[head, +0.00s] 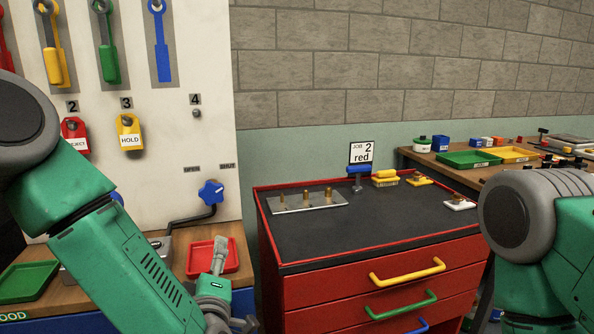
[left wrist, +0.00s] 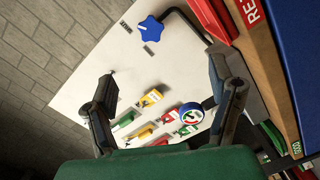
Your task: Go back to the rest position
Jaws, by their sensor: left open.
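My left gripper (head: 222,290) hangs at the bottom of the head view, in front of the small red tray (head: 205,258) and left of the red drawer cabinet (head: 370,290). In the left wrist view its two fingers (left wrist: 165,85) stand wide apart with nothing between them. My left arm crosses the lower left of the head view. My right arm shows only as an elbow and a green link at the right edge; its gripper is out of view.
A white panel (head: 205,110) with hanging tools, tags and a blue star knob (head: 211,192) stands at left. A green tray (head: 28,281) lies on the wooden bench. The cabinet top holds a metal plate with pegs (head: 307,202). A side table at right carries trays.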

